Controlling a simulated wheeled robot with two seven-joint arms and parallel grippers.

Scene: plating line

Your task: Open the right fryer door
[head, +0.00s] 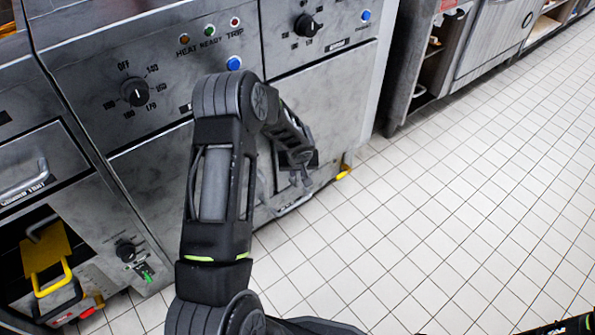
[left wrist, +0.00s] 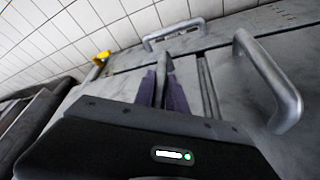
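The right fryer door (head: 330,100) is the grey metal panel below the right control panel, and it looks closed. My left arm crosses in front of the fryer and covers much of the door's left part. My left gripper (head: 300,178) is low in front of this door. In the left wrist view its two purple-grey fingers (left wrist: 164,88) lie close together on either side of a narrow grey bar, which looks like the door's handle (left wrist: 166,64). I cannot tell whether they press on it. My right gripper is out of view.
Another bar handle (left wrist: 272,80) stands right of the door seam in the left wrist view. A low handle (left wrist: 172,33) lies beyond the fingers. A yellow foot (head: 344,173) marks the fryer's corner. Tiled floor (head: 450,200) to the right is clear.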

